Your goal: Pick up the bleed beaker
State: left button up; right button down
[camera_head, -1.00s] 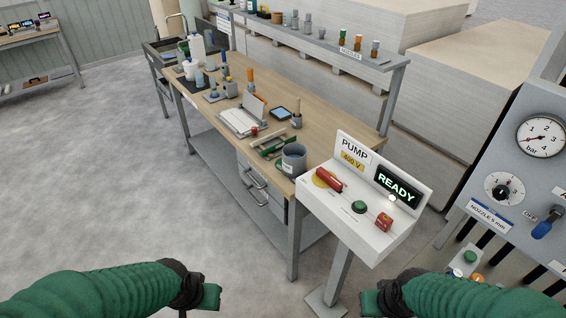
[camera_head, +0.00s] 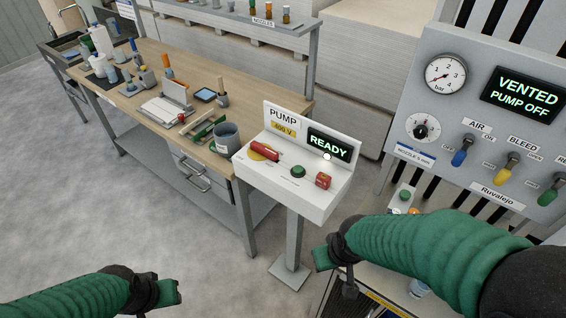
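I cannot tell for certain which vessel is the bleed beaker. A grey-blue open cup (camera_head: 225,137) stands upright at the near corner of the bench. A small whitish vessel (camera_head: 419,288) partly shows below the control panel, behind my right arm. My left gripper (camera_head: 168,293) is low at the left, over the floor and apart from both vessels. My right gripper (camera_head: 326,256) is in front of the pump stand's foot, left of the small vessel. Both grippers look empty, but their finger gaps are not clear.
The pump box (camera_head: 290,185) stands on a post between the bench (camera_head: 150,62) and the grey control panel (camera_head: 470,75). The panel reads "VENTED PUMP OFF" and has a blue AIR lever (camera_head: 460,156) and a yellow BLEED lever (camera_head: 504,175). Open floor lies at the left.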

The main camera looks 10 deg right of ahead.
aim_at(416, 289)
jog(key=z, duration=2.05)
jog(key=j+u, duration=0.15)
jog(key=u, duration=0.8)
jog(key=i, duration=0.45)
